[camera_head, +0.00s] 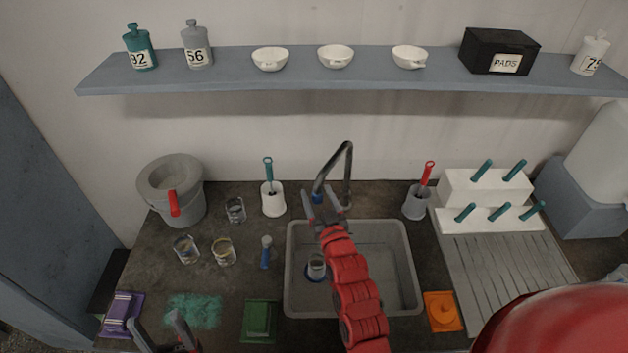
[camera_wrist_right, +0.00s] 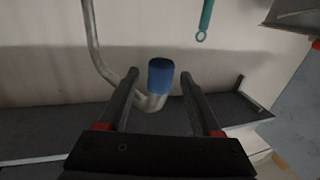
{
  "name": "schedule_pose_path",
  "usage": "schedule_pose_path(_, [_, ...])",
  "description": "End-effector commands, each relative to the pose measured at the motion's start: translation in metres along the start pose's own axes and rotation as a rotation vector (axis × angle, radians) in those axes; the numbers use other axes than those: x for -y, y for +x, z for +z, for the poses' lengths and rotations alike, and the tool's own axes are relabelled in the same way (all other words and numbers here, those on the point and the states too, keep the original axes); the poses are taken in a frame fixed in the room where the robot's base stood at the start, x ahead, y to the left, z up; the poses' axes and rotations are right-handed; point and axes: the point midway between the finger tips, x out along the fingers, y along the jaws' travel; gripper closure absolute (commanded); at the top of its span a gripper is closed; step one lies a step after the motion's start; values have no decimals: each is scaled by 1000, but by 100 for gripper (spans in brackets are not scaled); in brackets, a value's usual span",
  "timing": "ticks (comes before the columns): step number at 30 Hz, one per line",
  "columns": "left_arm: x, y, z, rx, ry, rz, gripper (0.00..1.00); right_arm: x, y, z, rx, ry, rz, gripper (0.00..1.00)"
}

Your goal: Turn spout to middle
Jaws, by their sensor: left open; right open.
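The grey arched spout (camera_head: 350,172) rises behind the sink (camera_head: 411,262) and bends down to the left. Its blue end (camera_head: 317,191) hangs over the left part of the sink's back edge. My right gripper (camera_head: 325,203) is open close to this end and partly covers it. In the right wrist view, the blue end (camera_wrist_right: 161,76) shows between the open fingers of my right gripper (camera_wrist_right: 160,82), and I cannot tell whether they touch it. My left gripper (camera_head: 162,328) is open and empty at the front left of the counter.
A glass (camera_head: 316,266) stands in the sink. A white brush holder (camera_head: 272,199) is left of the spout and a grey one (camera_head: 416,201) right of it. Several glasses and a grey bucket (camera_head: 182,187) stand on the left counter. A shelf (camera_head: 230,76) runs above.

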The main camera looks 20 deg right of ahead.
Motion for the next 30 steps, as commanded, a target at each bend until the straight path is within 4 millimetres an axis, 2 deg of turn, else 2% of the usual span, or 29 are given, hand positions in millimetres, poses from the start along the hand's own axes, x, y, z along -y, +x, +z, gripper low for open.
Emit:
schedule_pose_path(3, [0,10,-2,0,0,0,39,0,18,-4,-3,0,1,34])
schedule_pose_path(9, [1,15,-2,0,0,0,39,0,34,-1,0,-1,1,34])
schedule_pose_path(20, [1,15,-2,0,0,0,39,0,38,0,-1,-1,1,34])
schedule_pose_path(30, [1,15,-2,0,0,0,39,0,38,0,-2,-1,1,94])
